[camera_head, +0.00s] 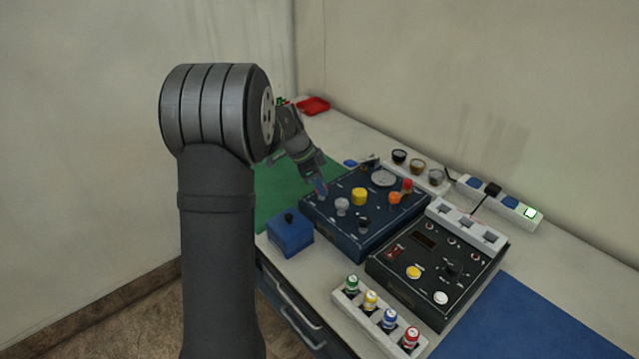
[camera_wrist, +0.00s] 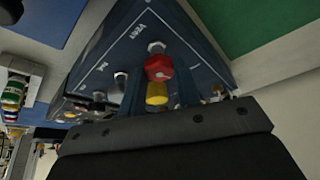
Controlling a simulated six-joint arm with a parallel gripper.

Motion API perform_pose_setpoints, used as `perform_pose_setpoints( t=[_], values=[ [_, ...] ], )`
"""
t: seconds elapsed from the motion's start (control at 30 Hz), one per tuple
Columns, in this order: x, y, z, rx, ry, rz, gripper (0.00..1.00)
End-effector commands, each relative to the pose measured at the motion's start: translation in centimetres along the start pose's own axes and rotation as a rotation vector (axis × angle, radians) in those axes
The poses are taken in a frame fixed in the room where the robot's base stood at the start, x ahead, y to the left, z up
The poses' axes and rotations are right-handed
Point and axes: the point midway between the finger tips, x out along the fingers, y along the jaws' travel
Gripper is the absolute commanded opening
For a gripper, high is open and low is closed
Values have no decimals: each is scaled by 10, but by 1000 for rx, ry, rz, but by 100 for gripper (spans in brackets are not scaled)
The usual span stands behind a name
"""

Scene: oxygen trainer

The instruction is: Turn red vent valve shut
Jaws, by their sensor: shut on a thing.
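The red vent valve (camera_wrist: 158,67) is a red knob on the sloped blue panel (camera_wrist: 130,45), near the upside-down VENT lettering in the wrist view. My gripper (camera_wrist: 159,82) is shut on this red knob, with one finger on each side of it. In the head view my gripper (camera_head: 320,188) reaches down to the left part of the blue panel (camera_head: 375,235), and it hides the red valve there. How far the knob is turned cannot be told.
On the blue panel are a grey knob (camera_head: 341,205), a yellow knob (camera_head: 359,196), an orange knob (camera_head: 394,198) and a round dial (camera_head: 383,178). A blue box (camera_head: 290,237) stands left of it. A black panel (camera_head: 437,270) and a bottle rack (camera_head: 375,318) stand in front.

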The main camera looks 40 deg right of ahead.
Motion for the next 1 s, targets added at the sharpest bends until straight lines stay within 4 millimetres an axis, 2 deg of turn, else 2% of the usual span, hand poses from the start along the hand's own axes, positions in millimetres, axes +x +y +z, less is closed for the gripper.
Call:
perform_pose_setpoints(
  t=[0.4, 1.0],
  values=[
    [0, -2, 0, 222, -2, 92, 7],
    [0, -2, 1, 273, -3, 113, 7]
  ],
)
